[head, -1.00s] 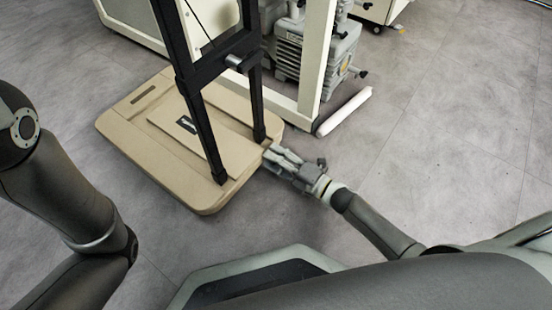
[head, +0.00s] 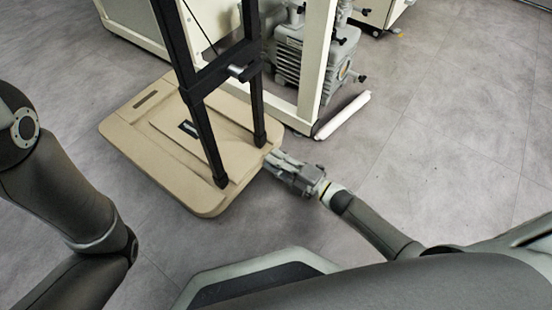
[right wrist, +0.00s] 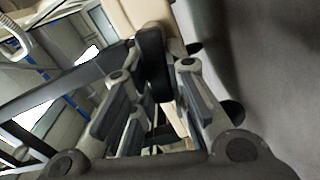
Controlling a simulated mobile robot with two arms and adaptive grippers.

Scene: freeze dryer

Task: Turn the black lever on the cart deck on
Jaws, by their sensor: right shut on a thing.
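The tan cart deck (head: 150,130) lies on the floor left of centre in the head view, with a black upright frame (head: 203,135) rising from it. My right gripper (head: 272,160) is at the deck's right edge. In the right wrist view a black lever (right wrist: 152,62) stands between the fingers of the right gripper (right wrist: 158,80), and they are shut on it. The lever is hidden by the gripper in the head view. My left arm shows at the left, but its gripper is out of view.
A cream machine frame (head: 316,75) with a grey pump (head: 297,65) stands behind the deck. A white cylinder (head: 343,115) lies on the floor beside it. A grey handle (head: 243,72) sticks out from the black frame. The floor at the right is clear.

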